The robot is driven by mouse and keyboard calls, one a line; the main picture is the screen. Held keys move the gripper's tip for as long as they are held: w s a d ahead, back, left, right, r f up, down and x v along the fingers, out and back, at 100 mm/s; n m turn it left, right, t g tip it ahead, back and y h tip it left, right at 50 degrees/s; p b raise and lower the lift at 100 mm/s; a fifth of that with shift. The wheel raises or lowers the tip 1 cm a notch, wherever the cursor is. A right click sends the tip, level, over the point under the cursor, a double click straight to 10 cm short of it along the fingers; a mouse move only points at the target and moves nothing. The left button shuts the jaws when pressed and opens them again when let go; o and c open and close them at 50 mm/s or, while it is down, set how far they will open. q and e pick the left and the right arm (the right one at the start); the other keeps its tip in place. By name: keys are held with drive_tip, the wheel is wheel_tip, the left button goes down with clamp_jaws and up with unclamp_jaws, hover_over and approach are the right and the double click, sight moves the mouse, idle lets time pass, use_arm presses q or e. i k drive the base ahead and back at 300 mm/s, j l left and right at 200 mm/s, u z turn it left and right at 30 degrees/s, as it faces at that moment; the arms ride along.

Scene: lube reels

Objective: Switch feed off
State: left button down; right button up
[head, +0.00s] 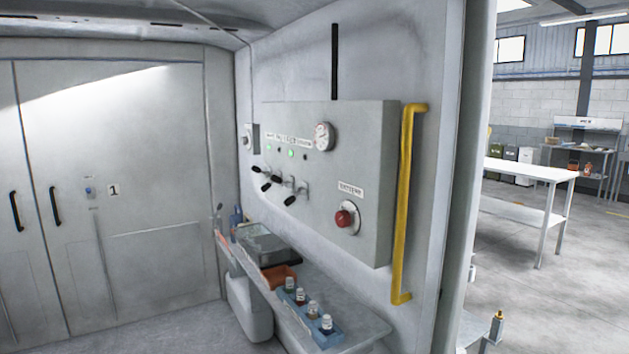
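A grey control panel (370,190) is mounted on the wall in the middle of the head view. It bears a round gauge (324,136), two lit green lamps with small labels above them, and several black-handled levers (275,184) on metal valves. A red knob (344,219) sits low on the panel under a label plate (351,189) whose text is too small to read surely. Which control is the feed switch I cannot tell. A small grey box with a knob (249,139) is on the wall left of the panel. Neither gripper is in view.
A yellow grab bar (406,205) runs upright along the panel's right side. Below the panel, a narrow shelf (350,330) holds small bottles in a blue tray, an orange tray and a dark box. Cabinet doors (140,150) stand left. A white table (530,172) stands beyond the opening.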

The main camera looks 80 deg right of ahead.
sight(274, 178)
drive_tip(key=z, duration=2.3)
